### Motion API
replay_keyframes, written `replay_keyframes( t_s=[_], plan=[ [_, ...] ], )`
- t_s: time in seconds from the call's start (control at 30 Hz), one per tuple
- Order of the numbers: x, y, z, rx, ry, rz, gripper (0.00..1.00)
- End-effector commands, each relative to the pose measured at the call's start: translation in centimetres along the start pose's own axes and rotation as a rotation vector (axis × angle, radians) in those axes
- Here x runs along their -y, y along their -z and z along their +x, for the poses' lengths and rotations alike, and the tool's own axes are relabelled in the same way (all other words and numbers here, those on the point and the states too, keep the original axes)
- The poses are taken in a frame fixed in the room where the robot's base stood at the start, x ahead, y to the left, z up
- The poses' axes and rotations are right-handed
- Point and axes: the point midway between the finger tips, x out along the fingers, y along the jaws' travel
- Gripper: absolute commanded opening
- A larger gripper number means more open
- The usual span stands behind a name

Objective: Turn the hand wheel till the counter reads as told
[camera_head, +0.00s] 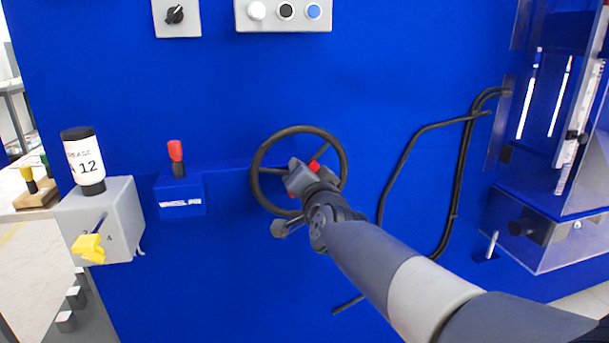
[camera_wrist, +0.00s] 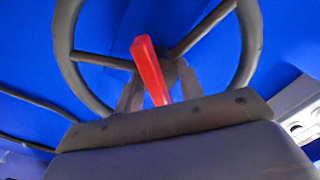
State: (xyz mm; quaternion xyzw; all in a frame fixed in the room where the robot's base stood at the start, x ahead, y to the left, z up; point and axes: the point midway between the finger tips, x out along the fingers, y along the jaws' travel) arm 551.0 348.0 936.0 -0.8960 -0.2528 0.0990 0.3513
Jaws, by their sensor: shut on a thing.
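The dark hand wheel (camera_head: 298,129) is mounted on the blue panel. Its rim and spokes also fill the upper wrist view (camera_wrist: 62,40). My gripper (camera_head: 311,172) is at the wheel's middle, in front of the spokes. In the wrist view my gripper (camera_wrist: 158,85) has its two dark fingers on either side of a long red piece (camera_wrist: 150,68) near the hub, and is shut on it. Parts of the red piece (camera_head: 321,152) show past the gripper in the head view. My gripper hides the hub and lower right spokes. I cannot make out a counter reading.
A blue box with a red-topped lever (camera_head: 175,151) is left of the wheel. Further left, a grey box (camera_head: 118,215) carries a black-and-white bottle (camera_head: 84,160) and a yellow handle (camera_head: 88,247). Black hoses (camera_head: 461,165) run on the right, beside a clear-fronted cabinet (camera_head: 550,235).

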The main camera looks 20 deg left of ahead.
Motion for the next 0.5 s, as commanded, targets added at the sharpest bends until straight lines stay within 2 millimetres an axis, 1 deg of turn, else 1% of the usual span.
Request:
replay_keyframes(
  t_s=[0.2,0.23,0.5],
  plan=[
    [-0.06,-0.07,0.01,0.002,-0.001,0.0,0.0],
    [-0.06,-0.08,0.01,0.002,-0.001,0.0,0.37],
    [-0.03,-0.04,0.0,0.001,-0.001,-0.001,0.58]
  ],
)
